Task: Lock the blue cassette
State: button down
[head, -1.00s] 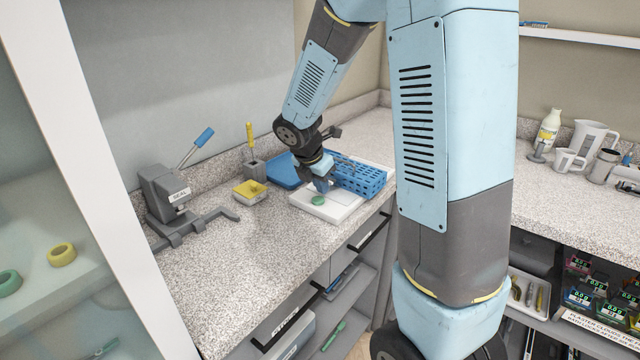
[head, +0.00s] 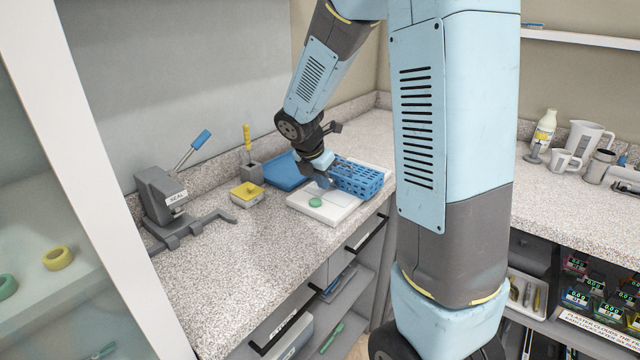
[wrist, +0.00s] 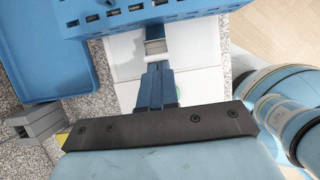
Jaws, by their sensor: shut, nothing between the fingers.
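The blue cassette (head: 362,182) is a perforated box on the white board at the back of the counter. Its slotted edge (wrist: 190,12) crosses the top of the wrist view. My gripper (head: 326,181) is low over the board, at the near left side of the cassette, and partly hides it. In the wrist view my shut, empty fingers (wrist: 155,72) point at the cassette's edge. A small grey-white piece (wrist: 155,46) lies just beyond the fingertips; I cannot tell if it is a latch or if they touch it.
A flat blue tray (head: 284,172) lies left of the cassette. A green disc (head: 315,202) rests on the white board (head: 335,213). A yellow-topped block (head: 247,194), a grey holder (head: 252,172) and a sealing press (head: 165,205) stand further left. The front counter is clear.

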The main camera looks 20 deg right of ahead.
jog(key=shift+r, duration=0.1)
jog(key=shift+w+d+r, duration=0.25)
jog(key=shift+w+d, duration=0.05)
jog(key=shift+d, duration=0.25)
dwell(0.4)
jog(key=shift+w+d+r, duration=0.25)
jog(key=shift+w+d, duration=0.1)
jog(key=shift+d, duration=0.2)
jog(key=shift+w+d, duration=0.35)
jog(key=shift+d, duration=0.05)
jog(key=shift+r, duration=0.1)
jog(key=r, duration=0.1)
jog(key=s+a+r, duration=0.1)
jog(key=a+r, duration=0.1)
jog(key=r, duration=0.1)
jog(key=shift+s+a, duration=0.25)
jog(key=shift+s, duration=0.1)
dwell(0.3)
